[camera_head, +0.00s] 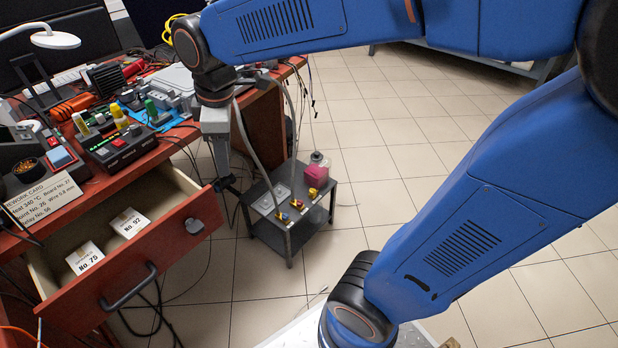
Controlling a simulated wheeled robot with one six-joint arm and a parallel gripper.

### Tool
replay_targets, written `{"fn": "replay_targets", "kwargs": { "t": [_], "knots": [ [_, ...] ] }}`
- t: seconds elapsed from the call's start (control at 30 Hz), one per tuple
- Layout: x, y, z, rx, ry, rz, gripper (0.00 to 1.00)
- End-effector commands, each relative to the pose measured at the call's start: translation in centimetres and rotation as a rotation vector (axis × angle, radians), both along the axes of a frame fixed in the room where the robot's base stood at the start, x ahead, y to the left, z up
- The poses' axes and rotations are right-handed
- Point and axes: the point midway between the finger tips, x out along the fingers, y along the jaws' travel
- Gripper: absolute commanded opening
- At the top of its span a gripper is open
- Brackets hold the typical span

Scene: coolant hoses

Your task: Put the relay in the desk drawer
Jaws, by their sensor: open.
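The desk drawer (158,262) is pulled out at the left, with its red front and dark handle towards me. Inside it lie two white labelled pieces, one marked No. 75 (85,257) and one marked No. 92 (129,222). I cannot tell whether either is the relay; I cannot pick out the relay for certain among the small parts. A rework card (43,200) on the desk lists numbers, including a relay line. My gripper (229,186) points down just right of the drawer, apart from it. Its fingers are small and seen edge-on, with nothing visibly held.
The red desk (150,160) is crowded with tools, a lamp (42,38) and a black device (118,145). The tiled floor to the right is clear.

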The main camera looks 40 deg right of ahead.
Motion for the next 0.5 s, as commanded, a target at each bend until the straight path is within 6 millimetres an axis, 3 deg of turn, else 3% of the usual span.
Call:
{"fn": "replay_targets", "kwargs": {
  "t": [0.2, 0.5],
  "knots": [
    [-4.8, -5.5, 0.2, 0.071, -0.067, -0.353, 0.41],
    [-11.3, -10.7, -1.4, 0.189, -0.155, -0.822, 0.41]
  ]
}}
